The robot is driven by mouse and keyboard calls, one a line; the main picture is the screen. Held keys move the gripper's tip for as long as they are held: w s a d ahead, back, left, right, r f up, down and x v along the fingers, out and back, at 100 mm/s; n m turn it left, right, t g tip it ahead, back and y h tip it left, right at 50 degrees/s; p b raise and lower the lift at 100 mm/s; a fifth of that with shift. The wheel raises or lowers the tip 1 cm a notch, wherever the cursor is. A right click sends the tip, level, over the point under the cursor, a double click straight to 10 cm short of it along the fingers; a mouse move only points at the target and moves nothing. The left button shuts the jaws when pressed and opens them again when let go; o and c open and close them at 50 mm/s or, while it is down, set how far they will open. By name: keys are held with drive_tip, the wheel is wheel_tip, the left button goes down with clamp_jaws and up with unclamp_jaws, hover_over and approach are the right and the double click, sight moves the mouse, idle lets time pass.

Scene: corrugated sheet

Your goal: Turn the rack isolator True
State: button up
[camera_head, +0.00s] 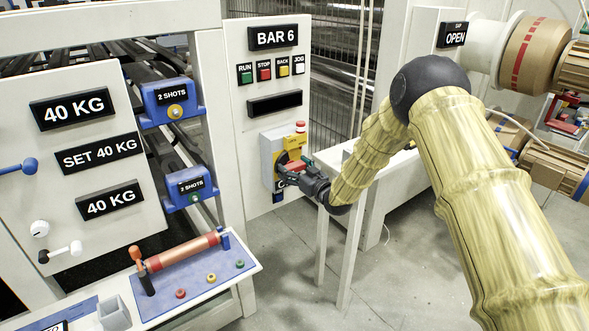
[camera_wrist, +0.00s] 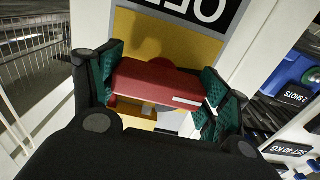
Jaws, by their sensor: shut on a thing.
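The rack isolator (camera_head: 266,150) is a grey box with a yellow face on the white panel, below the BAR 6 plate. Its red handle (camera_head: 298,164) shows just above my gripper (camera_head: 288,172). In the wrist view the red handle (camera_wrist: 160,84) lies across between the two teal finger pads of my gripper (camera_wrist: 160,88), which is shut on it. A short white mark is near the handle's right end. A black label with white letters (camera_wrist: 200,8) is partly cut off at the top of the wrist view, upside down. My gripper hides part of the isolator in the head view.
The BAR 6 panel (camera_head: 232,100) has RUN, STOP, BACK and JOG buttons above the isolator. White posts (camera_head: 322,235) stand close to my forearm on the right.

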drive_tip(key=shift+d+m, duration=0.1)
drive_tip(key=shift+m, duration=0.3)
drive_tip(key=m+b, duration=0.1)
drive_tip(key=m, duration=0.2)
drive_tip(key=shift+m, duration=0.3)
drive_tip(key=m+b, duration=0.2)
drive_tip(key=m, duration=0.2)
drive_tip(key=shift+w+d+m, duration=0.1)
drive_tip(key=shift+m, duration=0.2)
drive_tip(key=m+b, duration=0.2)
drive_tip(key=m, duration=0.3)
drive_tip(key=shift+f+b, duration=0.1)
drive_tip(key=shift+b, duration=0.3)
drive_tip(key=shift+m+b, duration=0.95)
drive_tip(key=shift+m, duration=1.05)
